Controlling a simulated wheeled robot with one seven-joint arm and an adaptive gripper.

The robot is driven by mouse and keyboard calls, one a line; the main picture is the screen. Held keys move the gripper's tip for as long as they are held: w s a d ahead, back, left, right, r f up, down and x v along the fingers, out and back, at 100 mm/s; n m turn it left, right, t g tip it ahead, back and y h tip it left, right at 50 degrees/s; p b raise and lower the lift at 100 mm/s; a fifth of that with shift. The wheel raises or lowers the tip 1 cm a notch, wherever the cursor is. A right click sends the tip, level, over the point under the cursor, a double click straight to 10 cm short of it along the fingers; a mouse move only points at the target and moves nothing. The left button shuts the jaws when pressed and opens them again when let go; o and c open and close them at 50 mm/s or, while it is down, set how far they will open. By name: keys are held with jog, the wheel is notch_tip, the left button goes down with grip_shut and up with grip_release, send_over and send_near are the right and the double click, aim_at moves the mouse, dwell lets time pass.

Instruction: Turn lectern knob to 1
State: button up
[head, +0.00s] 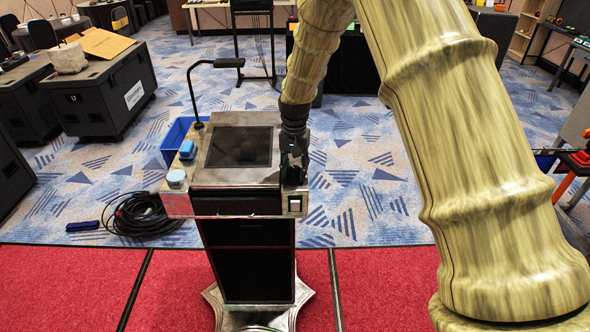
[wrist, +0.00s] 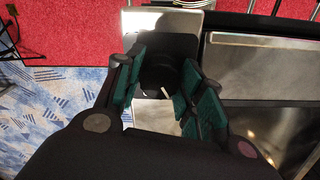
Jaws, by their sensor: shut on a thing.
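The lectern (head: 240,177) stands upright in the middle of the head view, with a dark screen set in its top. My gripper (head: 293,168) reaches down onto the right side of the lectern top. In the wrist view my gripper (wrist: 160,82) has its green-padded fingers on both sides of a round black knob (wrist: 158,68), shut on it. A short white pointer mark shows on the knob's near edge. The knob is hidden behind the gripper in the head view. I cannot read any numbers around the knob.
A gooseneck microphone (head: 193,97) rises from the lectern's back left. A light blue round item (head: 176,178) and a blue block (head: 187,149) are on its left side. A white rocker switch (head: 295,204) is on the front right. Coiled black cable (head: 140,214) lies on the floor.

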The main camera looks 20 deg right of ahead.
aim_at(295, 169)
jog(key=shift+w+r, duration=0.1)
jog(key=o, duration=1)
notch_tip(295, 169, up, 12)
jog(key=shift+f, duration=0.1)
dwell(0.4)
